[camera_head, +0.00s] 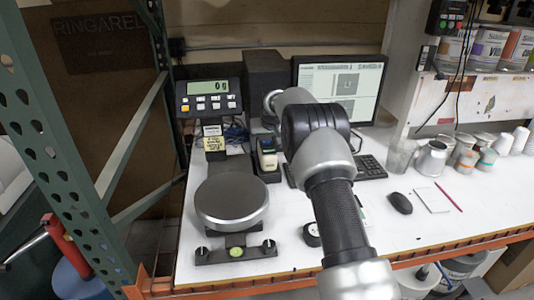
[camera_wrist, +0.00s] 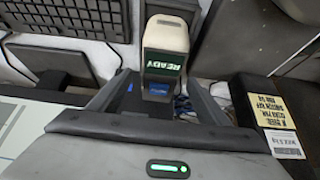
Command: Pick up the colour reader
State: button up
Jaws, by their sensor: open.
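The colour reader (camera_wrist: 165,45) stands upright in the wrist view, with a cream top and a dark screen that reads READY. In the head view the colour reader (camera_head: 267,155) sits in a small dark holder on the table, left of my arm. My gripper (camera_wrist: 158,92) is open, with one finger on each side of the reader's lower part in the wrist view. I cannot tell whether the fingers touch it. The reader's base is partly hidden by my gripper body. In the head view my gripper's fingers are not clear.
A round scale (camera_head: 232,202) stands in front left of the reader, with its display (camera_head: 208,98) behind. A monitor (camera_head: 345,82), keyboard (camera_head: 371,168) and mouse (camera_head: 400,203) lie to the right. Several cans (camera_head: 467,160) stand farther right. The right front tabletop is mostly clear.

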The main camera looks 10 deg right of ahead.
jog(key=shift+x, duration=1.1)
jog(key=c, duration=1.4)
jog(key=shift+w+r, duration=0.1)
jog(key=shift+r, duration=0.05)
jog(key=shift+c, duration=1.4)
jog(key=shift+r, duration=0.1)
